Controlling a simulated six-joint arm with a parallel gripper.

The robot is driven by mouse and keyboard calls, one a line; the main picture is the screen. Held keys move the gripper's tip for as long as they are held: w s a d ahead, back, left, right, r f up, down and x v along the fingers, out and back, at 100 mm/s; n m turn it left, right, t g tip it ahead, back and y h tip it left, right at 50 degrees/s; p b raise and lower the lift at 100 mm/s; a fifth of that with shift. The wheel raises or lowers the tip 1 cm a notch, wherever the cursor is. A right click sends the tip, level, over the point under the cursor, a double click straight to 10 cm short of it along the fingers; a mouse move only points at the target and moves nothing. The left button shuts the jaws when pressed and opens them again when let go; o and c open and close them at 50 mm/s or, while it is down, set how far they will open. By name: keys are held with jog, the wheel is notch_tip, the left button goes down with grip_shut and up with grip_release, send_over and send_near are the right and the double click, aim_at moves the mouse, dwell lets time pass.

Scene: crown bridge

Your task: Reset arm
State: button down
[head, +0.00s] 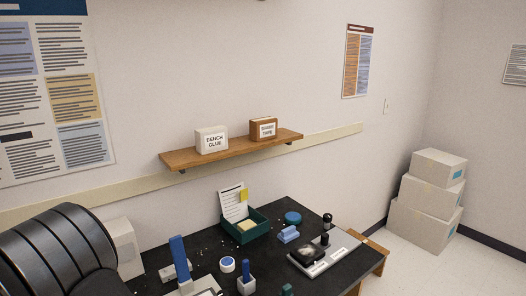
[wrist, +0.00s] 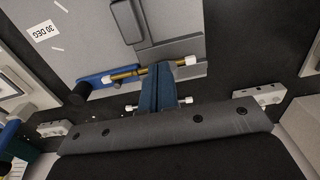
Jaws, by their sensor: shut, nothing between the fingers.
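In the wrist view my gripper (wrist: 157,72) shows as two dark blue fingers side by side in the middle, shut with nothing between them. They stand out from a dark grey bar across the lower part of the picture. I cannot tell whether the fingertips touch the rod. My gripper does not show in the head view.
The black bench (head: 205,268) carries a green tray (head: 263,237), a blue upright handle (head: 179,252), a smaller one (head: 246,272) and a white-edged stand (head: 322,264). A shelf (head: 225,150) hangs behind. Boxes (head: 424,212) stand on the floor at right.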

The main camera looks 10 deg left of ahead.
notch_tip(320, 180, down, 6)
jog(key=shift+r, duration=0.1)
jog(key=shift+w+a+r, duration=0.1)
jog(key=shift+w+a, duration=0.15)
jog(key=shift+d, duration=0.1)
